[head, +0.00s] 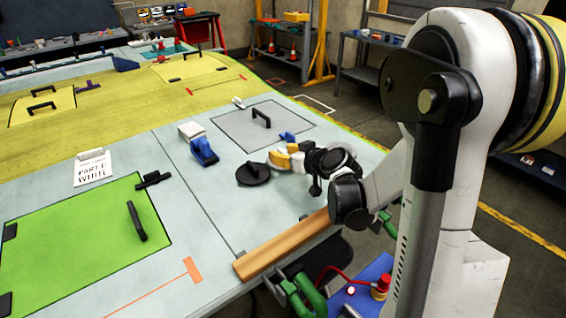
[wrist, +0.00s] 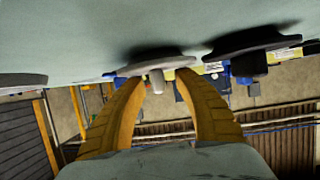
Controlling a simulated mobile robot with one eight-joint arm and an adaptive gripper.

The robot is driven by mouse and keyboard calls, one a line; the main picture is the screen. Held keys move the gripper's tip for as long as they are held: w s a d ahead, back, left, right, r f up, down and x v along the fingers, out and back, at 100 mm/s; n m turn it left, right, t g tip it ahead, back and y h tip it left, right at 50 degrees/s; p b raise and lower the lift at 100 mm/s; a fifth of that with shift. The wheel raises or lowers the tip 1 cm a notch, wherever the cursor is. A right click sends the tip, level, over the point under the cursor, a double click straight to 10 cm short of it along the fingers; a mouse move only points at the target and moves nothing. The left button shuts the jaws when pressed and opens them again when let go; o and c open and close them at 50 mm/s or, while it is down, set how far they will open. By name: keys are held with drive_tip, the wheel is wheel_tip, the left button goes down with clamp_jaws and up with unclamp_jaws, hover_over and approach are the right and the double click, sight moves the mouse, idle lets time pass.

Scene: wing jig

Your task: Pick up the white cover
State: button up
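In the wrist view, a pale round disc with a short whitish stem (wrist: 155,65), which I take for the white cover, sits against the light table surface. My gripper (wrist: 158,80) is open. Its two yellow fingers stand on either side of the stem, with a visible gap at each side. In the head view my gripper (head: 278,157) is low over the table, close to the black disc with a knob (head: 252,175). The white cover is mostly hidden there by the fingers and wrist.
The black disc also shows right of the fingers in the wrist view (wrist: 250,45). A grey panel with a black handle (head: 240,128) lies behind my gripper. A blue tool (head: 204,152) lies left. A wooden bar (head: 280,246) lies along the table's near edge.

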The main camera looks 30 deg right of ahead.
clamp_jaws()
drive_tip(key=shift+s, duration=0.1)
drive_tip(key=shift+r, duration=0.15)
